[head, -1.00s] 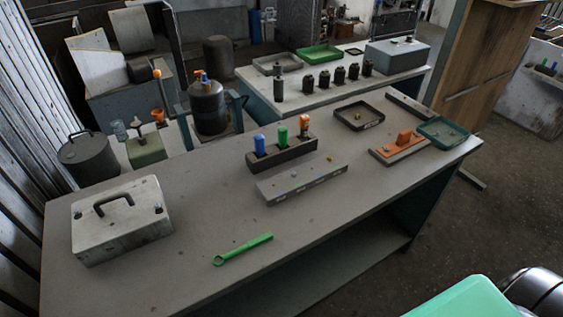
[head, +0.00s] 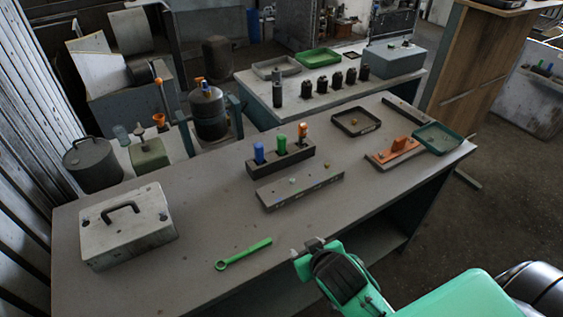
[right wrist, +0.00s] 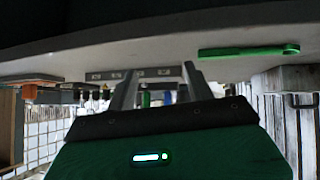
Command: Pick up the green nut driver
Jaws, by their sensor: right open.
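The green nut driver (head: 281,145) stands upright in a dark rack (head: 288,162), between a blue-handled driver (head: 259,153) and an orange-handled one (head: 303,132). Its lower part is hidden in the rack. My right gripper (head: 307,247) is open and empty at the front edge of the workbench, well short of the rack. In the right wrist view, which is upside down, its two fingers (right wrist: 160,88) are apart, with the green handle (right wrist: 146,99) and blue handle small between them. My left gripper is not in view.
A green wrench (head: 243,254) lies left of my right gripper. A grey bar with small parts (head: 300,190) lies before the rack. A metal box (head: 127,226) stands at left. An orange fixture (head: 393,151), a dark tray (head: 356,121) and a green tray (head: 437,138) are at right.

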